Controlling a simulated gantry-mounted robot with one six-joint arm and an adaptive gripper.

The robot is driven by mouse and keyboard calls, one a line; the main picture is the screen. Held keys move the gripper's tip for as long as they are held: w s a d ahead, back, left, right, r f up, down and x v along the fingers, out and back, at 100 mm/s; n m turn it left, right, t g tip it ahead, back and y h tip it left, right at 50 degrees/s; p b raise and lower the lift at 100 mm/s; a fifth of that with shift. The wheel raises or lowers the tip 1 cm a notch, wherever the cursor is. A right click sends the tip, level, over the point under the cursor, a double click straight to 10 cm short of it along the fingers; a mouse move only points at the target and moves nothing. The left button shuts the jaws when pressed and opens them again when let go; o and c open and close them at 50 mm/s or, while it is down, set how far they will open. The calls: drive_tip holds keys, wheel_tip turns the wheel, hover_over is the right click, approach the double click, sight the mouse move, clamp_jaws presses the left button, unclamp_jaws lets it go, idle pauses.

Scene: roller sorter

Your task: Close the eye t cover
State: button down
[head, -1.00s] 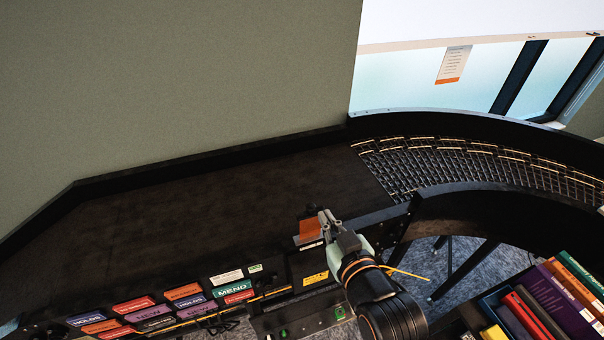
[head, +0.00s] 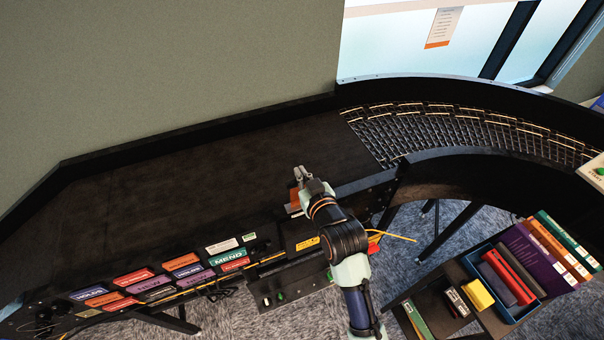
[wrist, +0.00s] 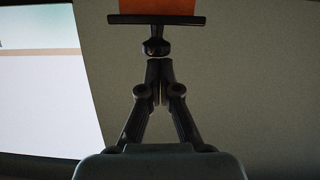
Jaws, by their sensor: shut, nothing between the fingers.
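An orange panel (head: 295,199), which looks like the eye cover, stands at the near edge of the dark sorter deck, partly hidden behind my gripper. In the wrist view the orange panel (wrist: 160,7) is at the top edge, with a black bar (wrist: 156,20) along its lower side and a round black knob (wrist: 155,47) below the bar. My gripper (head: 300,172) is over the deck edge at the panel. In the wrist view my gripper (wrist: 157,64) is shut and empty, its fingertips just below the knob. I cannot tell whether they touch it.
Several coloured label plates (head: 150,283) line the deck's front at left. A control panel (head: 292,288) sits below the panel. A curved roller track (head: 450,130) runs to the right. A book cart (head: 420,300) stands at lower right. The deck (head: 200,185) is clear.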

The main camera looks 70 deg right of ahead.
drive_tip(key=shift+f, duration=0.15)
wheel_tip(320, 180, down, 12)
drive_tip(key=b, duration=0.7)
drive_tip(key=shift+f, duration=0.15)
drive_tip(key=s+a+r+p, duration=0.3)
drive_tip(key=s+a+r, duration=0.3)
drive_tip(key=a+r, duration=0.1)
drive_tip(key=shift+s+r, duration=0.25)
